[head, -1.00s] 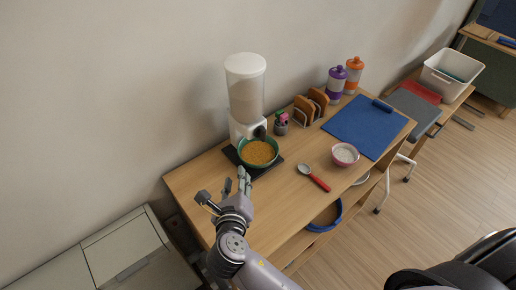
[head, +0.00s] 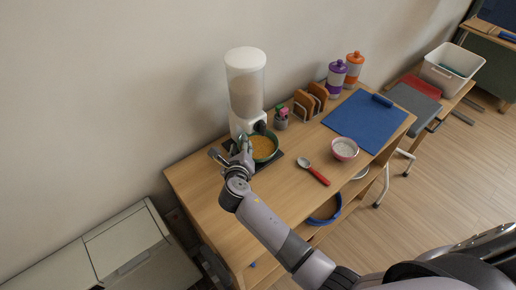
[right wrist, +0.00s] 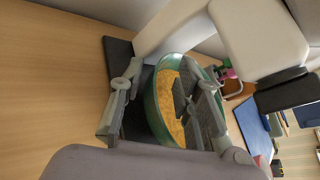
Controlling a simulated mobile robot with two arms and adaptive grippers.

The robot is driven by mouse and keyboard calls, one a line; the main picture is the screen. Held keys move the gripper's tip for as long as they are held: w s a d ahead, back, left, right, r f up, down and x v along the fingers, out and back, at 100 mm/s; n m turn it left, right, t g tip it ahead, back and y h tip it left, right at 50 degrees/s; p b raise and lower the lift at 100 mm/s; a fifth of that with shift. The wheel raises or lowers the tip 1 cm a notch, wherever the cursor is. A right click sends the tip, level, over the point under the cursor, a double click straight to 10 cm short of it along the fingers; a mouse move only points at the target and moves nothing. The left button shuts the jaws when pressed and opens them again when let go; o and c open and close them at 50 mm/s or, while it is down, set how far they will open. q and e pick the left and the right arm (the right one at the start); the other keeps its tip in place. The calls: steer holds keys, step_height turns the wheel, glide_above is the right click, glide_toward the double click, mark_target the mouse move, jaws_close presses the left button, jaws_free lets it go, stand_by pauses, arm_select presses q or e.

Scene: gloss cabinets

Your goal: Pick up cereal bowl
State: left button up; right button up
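The cereal bowl (head: 265,149) is green and full of orange-yellow cereal. It stands on a dark tray under the white cereal dispenser, and it also shows in the right wrist view (right wrist: 154,108). My right gripper (head: 230,152) is at the bowl's left side in the head view, partly covering it. In the right wrist view its fingers (right wrist: 155,85) are spread apart. One finger is outside the green wall and the other is over the cereal, with the rim between them. I cannot tell whether either finger touches the bowl. My left gripper is not in view.
The dispenser (head: 246,95) rises close behind the bowl. A pink bowl (head: 345,150), a red-handled spoon (head: 315,173), a bread rack (head: 310,102), a blue mat (head: 364,124) and two lidded bottles stand to the right. The desk's front left is clear.

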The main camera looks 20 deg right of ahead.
steer(key=shift+w+f, duration=0.15)
steer(key=shift+w, duration=0.15)
steer(key=shift+c, duration=0.3)
jaws_close()
